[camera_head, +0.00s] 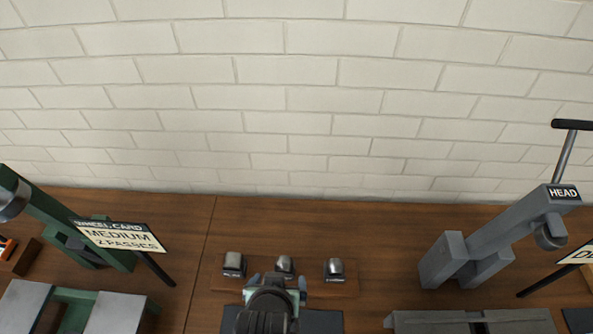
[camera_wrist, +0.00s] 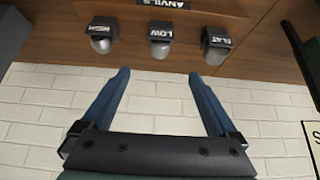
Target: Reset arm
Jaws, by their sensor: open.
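My gripper (camera_head: 278,281) is at the bottom centre of the head view, in front of the row of anvils. In the wrist view its two blue fingers (camera_wrist: 158,75) are spread wide with nothing between them. The middle anvil, labelled LOW (camera_wrist: 160,39), appears beyond the gap between the fingertips, apart from them. The anvil labelled FLAT (camera_wrist: 216,44) is to its right, and another anvil (camera_wrist: 102,36) with an unclear label is to its left. In the head view my gripper partly hides the middle anvil (camera_head: 284,263).
A grey machine labelled HEAD (camera_head: 500,236) with a black-handled lever stands at the right. A white block wall (camera_head: 290,110) closes off the back. Bare wooden bench (camera_head: 385,240) lies between.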

